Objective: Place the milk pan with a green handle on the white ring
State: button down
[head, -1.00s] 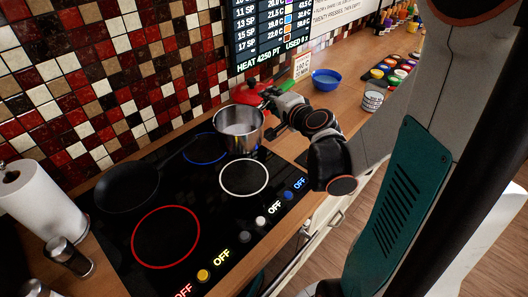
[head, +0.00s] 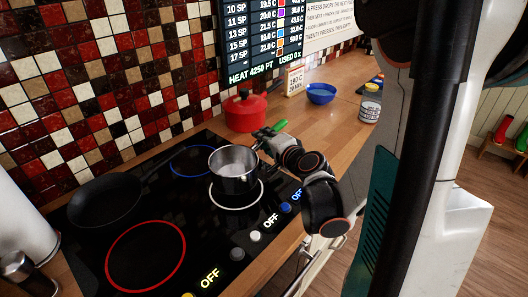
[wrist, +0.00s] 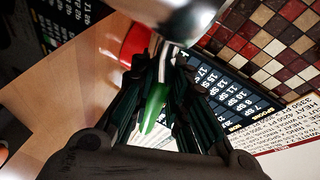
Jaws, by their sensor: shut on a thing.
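The steel milk pan (head: 233,172) is upright over the white ring (head: 237,209) on the black hob. The ring's front arc shows below the pan, and its far part is hidden. I cannot tell whether the pan's base touches the hob. My gripper (head: 268,141) is shut on the pan's green handle (head: 279,126), on the pan's right side. In the wrist view the green handle (wrist: 154,106) lies between my fingers, with the steel pan (wrist: 172,16) at the top edge.
A black frying pan (head: 105,200) sits at the hob's left. A red ring (head: 146,222) and a blue ring (head: 172,163) are empty. A red lidded pot (head: 245,112), a blue bowl (head: 321,93) and a jar (head: 370,104) stand on the wooden counter to the right.

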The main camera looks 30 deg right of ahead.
notch_tip(320, 180, down, 4)
jog(key=b, duration=0.2)
jog(key=shift+b, duration=0.35)
jog(key=shift+r, duration=0.15)
jog(key=c, duration=1.6)
grip_release()
jog(key=shift+o, duration=0.2)
jog(key=shift+s+r, duration=0.1)
jog(key=shift+s, duration=0.1)
jog(key=d+p+v, duration=0.1)
jog(key=p+v, duration=0.1)
jog(key=v, duration=0.9)
jog(key=shift+s+a, duration=0.3)
jog(key=shift+a, duration=0.15)
